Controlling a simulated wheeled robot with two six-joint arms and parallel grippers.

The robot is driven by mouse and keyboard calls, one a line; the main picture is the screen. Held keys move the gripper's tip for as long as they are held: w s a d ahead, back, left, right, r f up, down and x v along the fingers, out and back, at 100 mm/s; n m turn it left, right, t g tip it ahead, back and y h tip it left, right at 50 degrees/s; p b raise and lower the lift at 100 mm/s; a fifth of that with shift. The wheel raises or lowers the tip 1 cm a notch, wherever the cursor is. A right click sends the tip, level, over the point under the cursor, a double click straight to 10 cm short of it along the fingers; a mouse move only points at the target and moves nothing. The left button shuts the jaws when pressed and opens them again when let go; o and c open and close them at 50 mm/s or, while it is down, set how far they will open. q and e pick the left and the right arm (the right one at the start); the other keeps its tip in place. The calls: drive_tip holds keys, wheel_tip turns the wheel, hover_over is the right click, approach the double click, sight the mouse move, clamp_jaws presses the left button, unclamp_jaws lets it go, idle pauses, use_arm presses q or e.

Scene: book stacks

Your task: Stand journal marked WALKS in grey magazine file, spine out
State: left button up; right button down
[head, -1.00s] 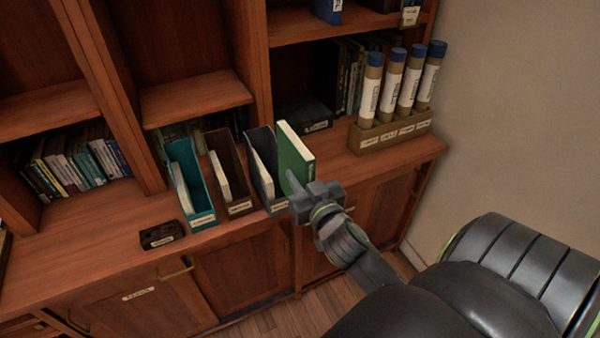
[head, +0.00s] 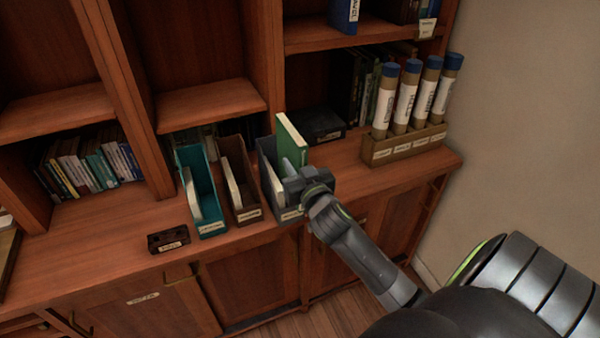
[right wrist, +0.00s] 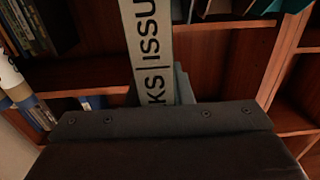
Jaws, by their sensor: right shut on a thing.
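The green journal (head: 290,140) is held upright by my right gripper (head: 297,178), which is shut on it. Its pale spine (right wrist: 150,45) faces the right wrist camera, and part of the lettering, "KS | ISSU", shows there. The grey magazine file (head: 265,163) stands on the counter with a pale item inside its left part. The journal's lower part appears to be in the right part of this file, with its top rising above it. My gripper hides the file's front right and the journal's lower end. My left gripper is not in view.
A brown file (head: 246,207) and a teal file (head: 207,215) stand to the left. A small dark labelled block (head: 168,241) lies on the counter. A rack (head: 410,148) of blue-capped tubes and a black box (head: 318,126) are on the right. A shelf edge (head: 350,40) is above.

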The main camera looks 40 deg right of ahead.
sight(285, 151)
drive_tip(key=x, duration=0.2)
drive_tip(key=b+x, duration=0.1)
drive_tip(key=x, duration=0.1)
drive_tip(key=b+x, duration=0.1)
drive_tip(key=x, duration=0.1)
drive_tip(key=shift+w+d+f, duration=0.1)
drive_tip(key=shift+w+f, duration=0.15)
drive_tip(key=shift+w, duration=0.05)
drive_tip(key=shift+f+b, duration=1.95)
drive_tip(key=shift+f, duration=0.25)
drive_tip(key=c, duration=1.2)
unclamp_jaws()
drive_tip(key=shift+f, duration=0.15)
drive_tip(key=shift+c, duration=0.7)
